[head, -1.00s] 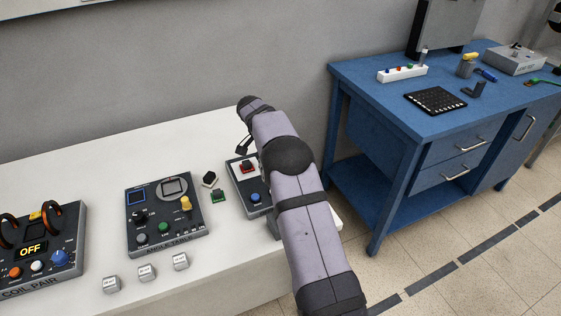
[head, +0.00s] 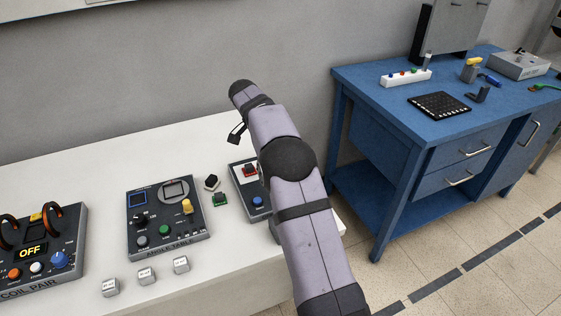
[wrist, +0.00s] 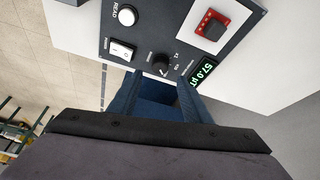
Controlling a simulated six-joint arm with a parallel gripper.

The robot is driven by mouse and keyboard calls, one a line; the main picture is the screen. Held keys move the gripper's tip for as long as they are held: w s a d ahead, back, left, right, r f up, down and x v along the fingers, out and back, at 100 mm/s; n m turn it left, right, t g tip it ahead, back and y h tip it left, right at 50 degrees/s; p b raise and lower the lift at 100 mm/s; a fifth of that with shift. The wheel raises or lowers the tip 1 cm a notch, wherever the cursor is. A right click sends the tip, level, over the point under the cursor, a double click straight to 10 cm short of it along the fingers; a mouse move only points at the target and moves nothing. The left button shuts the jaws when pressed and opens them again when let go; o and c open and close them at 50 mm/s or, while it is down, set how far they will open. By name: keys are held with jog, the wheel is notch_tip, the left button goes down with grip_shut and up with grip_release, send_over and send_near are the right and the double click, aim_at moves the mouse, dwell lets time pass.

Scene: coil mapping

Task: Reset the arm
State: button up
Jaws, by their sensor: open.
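My arm reaches over the white bench (head: 90,165) in the head view. Its wrist end is above the dark meter panel (head: 236,165), and the arm hides part of that panel. In the wrist view my gripper (wrist: 157,92) shows two blue fingers standing apart, with nothing between them. Past the fingertips is the same meter panel (wrist: 150,38), with a white READ button, a white switch, a knob and a green display reading 57.0 µT. A red and black block (wrist: 212,26) sits on its white square, apart from the fingers.
An angle table box (head: 167,248) and a coil pair box (head: 70,272) showing OFF stand to the left. Several small labelled cubes (head: 146,276) lie at the bench front. A small black block (head: 211,181) and a green one (head: 220,199) lie between boxes. A blue workbench (head: 400,110) is at right.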

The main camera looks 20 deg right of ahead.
jog(key=shift+a+r, duration=0.2)
jog(key=shift+r, duration=0.3)
jog(key=shift+s, duration=0.1)
jog(key=s+a+n+y+p, duration=0.1)
jog(key=s+a+n, duration=0.3)
jog(key=s, duration=0.7)
jog(key=s+a+n+y+p, duration=0.2)
jog(key=s+n, duration=0.4)
jog(key=s, duration=0.6)
jog(key=s+a+n+g+y+p, duration=0.1)
jog(key=s+a+n+p, duration=0.2)
jog(key=s, duration=0.9)
jog(key=a+n, duration=0.2)
jog(key=a, duration=0.2)
jog(key=shift+f+p, duration=0.3)
